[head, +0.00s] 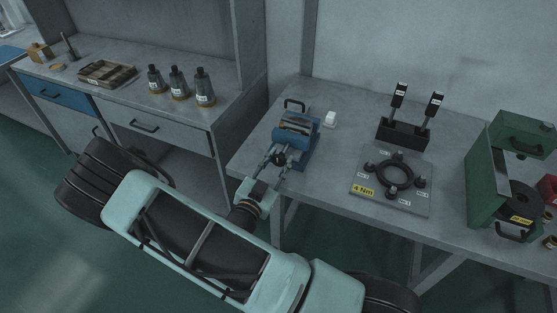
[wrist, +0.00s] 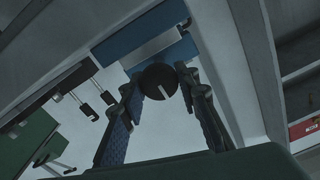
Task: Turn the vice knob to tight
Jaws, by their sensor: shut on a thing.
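The blue vice (head: 297,137) stands near the left end of the grey table in the head view, with a dark handle on top. Its round black knob (head: 279,159) faces my arm. In the wrist view the knob (wrist: 157,83) shows a pale line on its face, pointing toward the lower right. My gripper (head: 272,165) is at the front of the vice, with its fingers on either side of the knob. In the wrist view my gripper (wrist: 160,82) is shut on the knob. The vice body (wrist: 143,35) is partly hidden behind it.
A small white block (head: 330,119) sits right of the vice. A left bench holds several bottles (head: 179,85).

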